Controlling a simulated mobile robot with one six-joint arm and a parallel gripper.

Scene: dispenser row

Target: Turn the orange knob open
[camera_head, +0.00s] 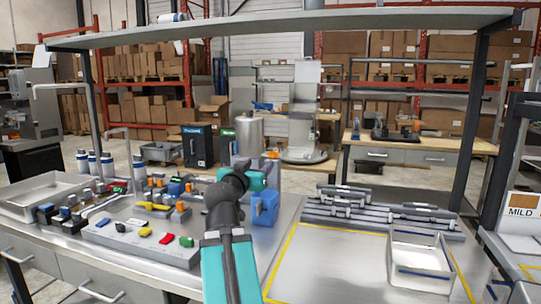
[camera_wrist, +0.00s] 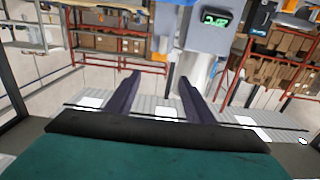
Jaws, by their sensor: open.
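Several small orange parts stand among the coloured fittings on the left of the bench in the head view. One orange piece (camera_head: 188,188) stands beside a blue one, and another orange piece (camera_head: 180,206) is just in front of it. I cannot tell which is the orange knob, or its turn angle. My gripper (camera_wrist: 159,76) is open in the wrist view, with two dark fingers apart and nothing between them. In the head view my arm reaches over the bench right of these fittings, and the fingers cannot be made out. No orange knob shows between the fingers.
A grey block with yellow, red and green knobs (camera_head: 167,238) lies at the bench front. A blue object (camera_head: 265,207) stands close right of my arm. Grey bars (camera_head: 375,212) and a white tray (camera_head: 420,258) are at right. A shelf (camera_head: 290,27) spans overhead. A yellow-outlined area is mostly clear.

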